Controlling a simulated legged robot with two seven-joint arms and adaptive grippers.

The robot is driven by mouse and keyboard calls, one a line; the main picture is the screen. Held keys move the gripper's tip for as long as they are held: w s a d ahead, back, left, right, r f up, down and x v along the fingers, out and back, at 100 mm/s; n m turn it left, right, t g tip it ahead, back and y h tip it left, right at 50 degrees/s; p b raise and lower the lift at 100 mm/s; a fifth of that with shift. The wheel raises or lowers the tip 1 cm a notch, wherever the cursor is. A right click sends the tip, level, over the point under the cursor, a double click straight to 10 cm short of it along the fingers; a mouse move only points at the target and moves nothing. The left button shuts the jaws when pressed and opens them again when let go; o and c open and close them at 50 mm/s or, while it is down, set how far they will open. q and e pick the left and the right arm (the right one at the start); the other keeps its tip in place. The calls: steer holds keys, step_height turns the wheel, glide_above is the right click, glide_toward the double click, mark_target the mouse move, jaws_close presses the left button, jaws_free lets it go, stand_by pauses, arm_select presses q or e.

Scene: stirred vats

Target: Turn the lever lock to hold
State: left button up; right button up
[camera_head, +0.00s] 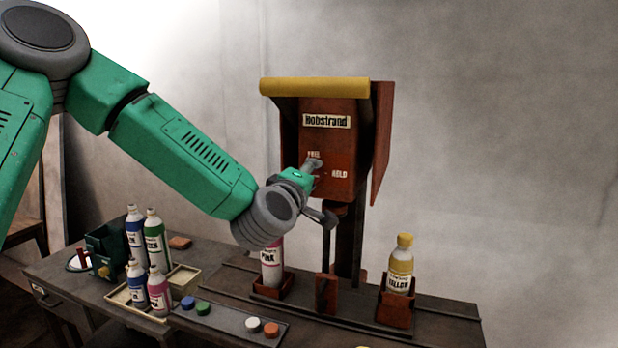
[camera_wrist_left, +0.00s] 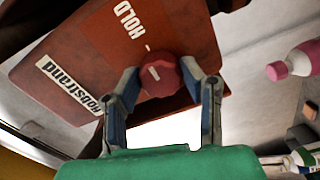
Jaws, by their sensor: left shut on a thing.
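The lever lock (camera_wrist_left: 163,77) is a dark red knob with a short white mark, on the red front panel (camera_head: 326,143) of the machine labelled Hobstrand. My left gripper (camera_head: 313,170) reaches it from the left. In the left wrist view its two fingers lie on either side of the knob and are shut on it. The word HOLD (camera_head: 339,174) is printed to the right of the lock, with a small tick beside it. Another label (camera_head: 313,155) above is partly covered by my gripper. My right gripper is not in view.
Below stand a pink-labelled bottle (camera_head: 271,263) and a yellow bottle (camera_head: 401,265) in red holders. Several bottles stand at the left near a cream tray (camera_head: 182,279). Coloured caps lie on a strip (camera_head: 228,316) at the front. A dark hinged flap (camera_head: 382,140) hangs at the machine's right.

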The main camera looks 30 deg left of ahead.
arm_select(q)
steer(key=shift+s+d+f, duration=0.1)
steer(key=shift+d+f, duration=0.05)
steer(key=shift+f, duration=0.2)
steer(key=o, duration=1.1)
steer(key=shift+o, duration=0.2)
steer(key=shift+d+r, duration=0.1)
steer(key=shift+r, duration=0.05)
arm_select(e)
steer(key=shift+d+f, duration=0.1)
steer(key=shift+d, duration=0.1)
arm_select(q)
steer(key=v, duration=0.7)
steer(key=shift+s, duration=0.1)
